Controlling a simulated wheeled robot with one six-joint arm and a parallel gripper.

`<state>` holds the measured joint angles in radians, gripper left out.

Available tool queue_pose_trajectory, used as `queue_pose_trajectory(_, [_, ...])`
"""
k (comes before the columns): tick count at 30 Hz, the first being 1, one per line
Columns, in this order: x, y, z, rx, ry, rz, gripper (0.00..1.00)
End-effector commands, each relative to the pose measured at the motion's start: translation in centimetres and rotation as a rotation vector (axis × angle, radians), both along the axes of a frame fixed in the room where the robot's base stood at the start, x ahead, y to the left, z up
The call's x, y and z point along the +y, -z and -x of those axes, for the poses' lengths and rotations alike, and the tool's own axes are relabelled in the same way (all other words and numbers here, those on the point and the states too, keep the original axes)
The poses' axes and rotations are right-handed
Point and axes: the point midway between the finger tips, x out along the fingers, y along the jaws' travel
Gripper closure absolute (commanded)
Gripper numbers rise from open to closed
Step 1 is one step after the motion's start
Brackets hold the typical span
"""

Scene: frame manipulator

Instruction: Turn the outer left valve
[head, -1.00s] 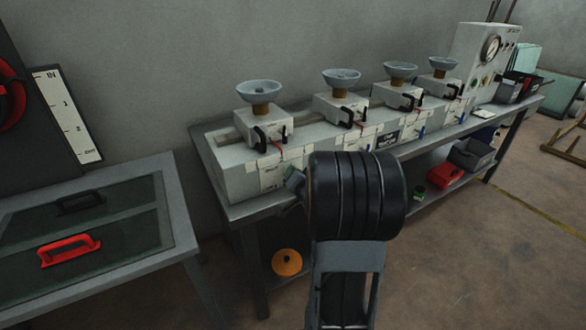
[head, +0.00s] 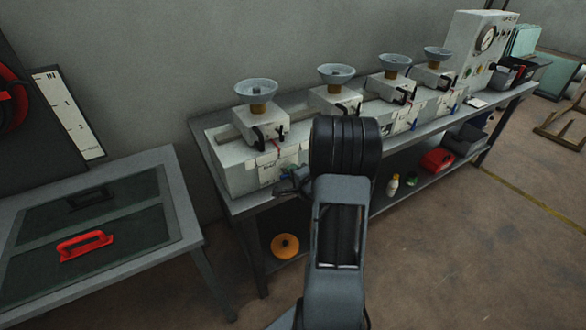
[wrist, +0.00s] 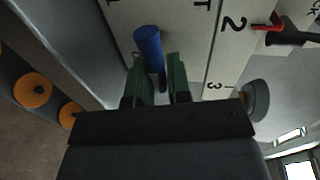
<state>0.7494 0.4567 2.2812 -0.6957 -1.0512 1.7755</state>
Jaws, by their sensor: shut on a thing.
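The leftmost unit (head: 240,170) on the bench is a pale grey block with a bowl-topped fixture. My gripper (head: 287,186) is at the lower front of this unit, largely hidden behind my arm in the head view. In the wrist view, my gripper (wrist: 160,85) has its two green fingers around the lower part of a blue valve handle (wrist: 149,45). The handle's rounded blue end sticks out past the fingertips, against a pale panel with printed marks. The valve body is hidden.
Similar units (head: 337,98) stand in a row to the right, partly behind my arm. A gauge box (head: 482,45) is at the bench's far end. A side table (head: 185,205) with a red handle (head: 85,245) is at left. Orange discs (head: 285,246) lie under the bench.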

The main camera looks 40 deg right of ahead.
Motion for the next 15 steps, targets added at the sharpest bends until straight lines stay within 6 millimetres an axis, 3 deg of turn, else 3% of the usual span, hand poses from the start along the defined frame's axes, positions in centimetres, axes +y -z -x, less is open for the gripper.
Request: queue_pose_trajectory(15, [-0.03, 0.15, -0.01, -0.011, 0.001, -0.07, 1.0])
